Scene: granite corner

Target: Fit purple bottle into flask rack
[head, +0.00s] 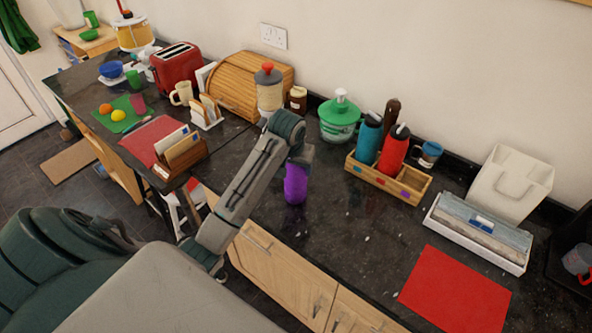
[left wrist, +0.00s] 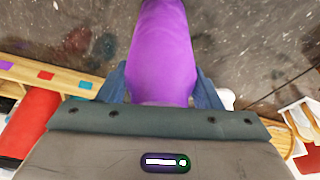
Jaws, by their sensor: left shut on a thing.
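The purple bottle (head: 295,184) is upright on or just above the dark granite counter, left of the rack in the head view. My left gripper (left wrist: 165,90) is shut on the purple bottle (left wrist: 160,45); in the head view the wrist hides its top. The wooden flask rack (head: 402,187) stands to the right, with a teal flask (head: 369,139) and a red flask (head: 393,149) in it. Its right part looks empty, with a purple mark on the front. The rack also shows at the left of the left wrist view (left wrist: 50,77). My right gripper is not seen.
A green-lidded jar (head: 340,119) stands behind, between bottle and rack. The counter between bottle and rack is clear.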

